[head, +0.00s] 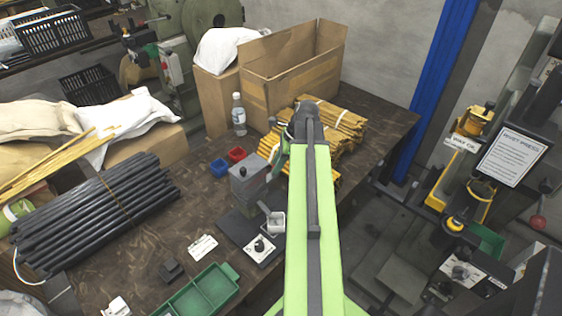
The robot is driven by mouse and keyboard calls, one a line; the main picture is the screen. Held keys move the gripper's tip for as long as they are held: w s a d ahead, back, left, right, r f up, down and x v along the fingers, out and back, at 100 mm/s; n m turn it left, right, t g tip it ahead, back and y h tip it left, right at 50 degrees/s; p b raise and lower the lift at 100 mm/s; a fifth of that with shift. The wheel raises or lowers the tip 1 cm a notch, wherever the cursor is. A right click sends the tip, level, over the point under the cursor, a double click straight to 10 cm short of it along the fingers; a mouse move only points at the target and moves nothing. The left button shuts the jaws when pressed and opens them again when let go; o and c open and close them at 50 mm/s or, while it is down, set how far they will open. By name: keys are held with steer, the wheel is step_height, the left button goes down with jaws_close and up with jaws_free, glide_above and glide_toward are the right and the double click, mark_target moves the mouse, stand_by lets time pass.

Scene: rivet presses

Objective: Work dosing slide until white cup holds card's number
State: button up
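A grey box-shaped dispenser (246,182), which looks like the dosing unit, stands on the dark wooden table left of my arm. I cannot make out the slide clearly. A white printed card (203,246) lies on the table to the left; its number is too small to read. My green arm reaches over the table to a dark joint near the wooden sticks. My gripper's fingers do not show; the arm hides that area.
A white plate with a black knob (260,249) lies before the cup. A bottle (238,115), cardboard box (292,75), stick bundles (340,125) and black rods (95,205) crowd the table.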

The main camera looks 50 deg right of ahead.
steer(key=p+v, duration=1.6)
steer(key=v, duration=0.1)
steer(key=shift+r, duration=0.2)
steer(key=shift+s, duration=0.1)
